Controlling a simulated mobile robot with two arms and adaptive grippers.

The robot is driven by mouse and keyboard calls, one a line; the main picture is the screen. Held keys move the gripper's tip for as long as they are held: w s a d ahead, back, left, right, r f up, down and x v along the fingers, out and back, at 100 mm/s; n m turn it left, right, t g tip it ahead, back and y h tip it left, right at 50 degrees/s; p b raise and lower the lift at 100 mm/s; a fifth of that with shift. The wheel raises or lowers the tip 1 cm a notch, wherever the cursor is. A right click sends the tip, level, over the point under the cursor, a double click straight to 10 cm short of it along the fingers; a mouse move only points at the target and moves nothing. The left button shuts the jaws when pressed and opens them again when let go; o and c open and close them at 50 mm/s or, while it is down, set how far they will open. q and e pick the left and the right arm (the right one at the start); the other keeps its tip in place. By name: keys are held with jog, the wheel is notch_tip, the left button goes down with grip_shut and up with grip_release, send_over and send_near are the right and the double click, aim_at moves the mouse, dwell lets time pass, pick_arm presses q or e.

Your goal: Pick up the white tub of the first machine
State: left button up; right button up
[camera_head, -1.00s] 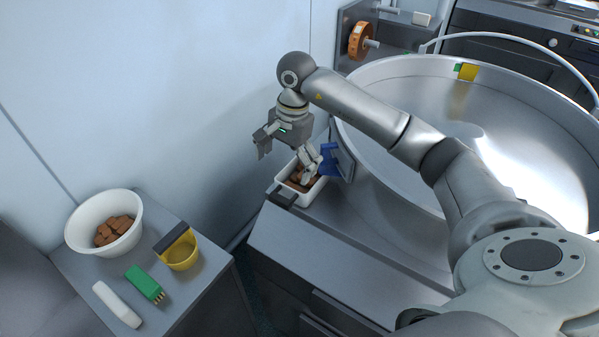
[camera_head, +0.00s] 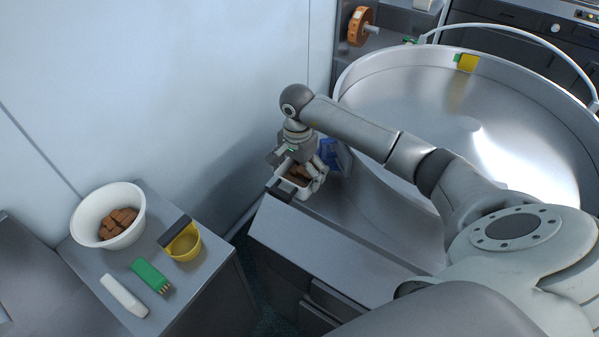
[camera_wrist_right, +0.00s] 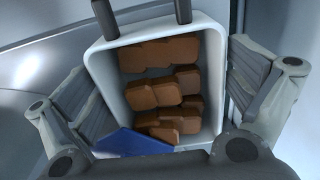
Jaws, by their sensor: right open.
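The white tub (camera_head: 306,194) of the first machine stands at the left end of the grey machine top, beside the big metal bowl. It holds several brown pieces (camera_wrist_right: 160,92) and fills the middle of the right wrist view (camera_wrist_right: 215,95). My right gripper (camera_head: 298,172) is directly over the tub, pointing down. Its fingers are open, one on each side of the tub, as the right wrist view shows. Contact with the walls cannot be made out. My left gripper is not in view.
A blue part (camera_head: 329,154) stands close behind the tub, and a dark handle (camera_head: 279,190) is at its front. The large metal bowl (camera_head: 400,90) is to the right.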

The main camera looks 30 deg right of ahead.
jog(key=shift+d+f, duration=0.1)
jog(key=shift+f, duration=0.75)
jog(key=c, duration=1.1)
jog(key=shift+o, duration=0.2)
jog(key=shift+w, duration=0.1)
